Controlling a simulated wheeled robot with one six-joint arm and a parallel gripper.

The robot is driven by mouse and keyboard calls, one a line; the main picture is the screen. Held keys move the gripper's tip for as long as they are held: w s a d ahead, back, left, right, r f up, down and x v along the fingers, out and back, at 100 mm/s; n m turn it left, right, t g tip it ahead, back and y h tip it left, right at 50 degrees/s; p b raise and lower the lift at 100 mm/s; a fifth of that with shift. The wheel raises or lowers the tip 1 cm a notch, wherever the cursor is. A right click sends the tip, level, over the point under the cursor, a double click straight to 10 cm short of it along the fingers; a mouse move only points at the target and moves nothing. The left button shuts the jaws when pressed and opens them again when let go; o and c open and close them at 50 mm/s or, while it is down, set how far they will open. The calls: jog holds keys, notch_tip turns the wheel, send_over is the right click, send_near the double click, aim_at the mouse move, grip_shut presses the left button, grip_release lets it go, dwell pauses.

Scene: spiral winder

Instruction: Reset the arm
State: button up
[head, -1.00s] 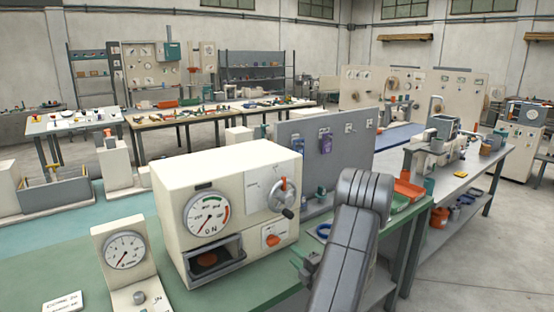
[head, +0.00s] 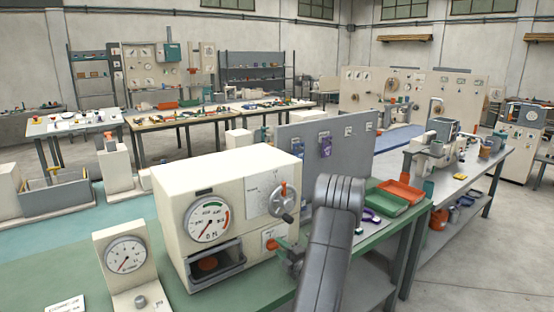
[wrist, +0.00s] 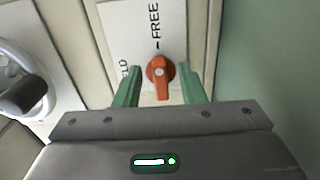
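The cream winder box (head: 170,225) stands on the green bench, with a dial (head: 207,219) on its front. A crank with a dark knob (head: 283,204) is at its upper right; part of it shows at the left of the wrist view (wrist: 20,95). Below it is an orange knob (head: 272,244), also in the wrist view (wrist: 160,72), beside a label reading FREE and a partly hidden word ending LD. The knob's long axis lines up with the FREE mark. My gripper (wrist: 162,88) is open, its green fingers on either side of the knob; contact cannot be told.
A small gauge stand (head: 125,262) is left of the box. A grey panel (head: 350,150) stands behind it. Green (head: 384,203) and orange (head: 402,190) trays and a purple ring (head: 371,215) lie right of my arm. The bench's right edge and open floor are beyond.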

jog(key=shift+w+a+n+b, duration=0.2)
jog(key=shift+n+b, duration=0.1)
jog(key=shift+n, duration=0.1)
jog(key=shift+s+d+r+n, duration=0.1)
jog(key=shift+s+d+n, duration=0.05)
jog(key=shift+n, duration=0.75)
jog(key=n, duration=0.4)
jog(key=n+b, duration=0.1)
jog(key=n, duration=0.1)
jog(key=shift+r, duration=0.3)
jog(key=shift+a, duration=0.2)
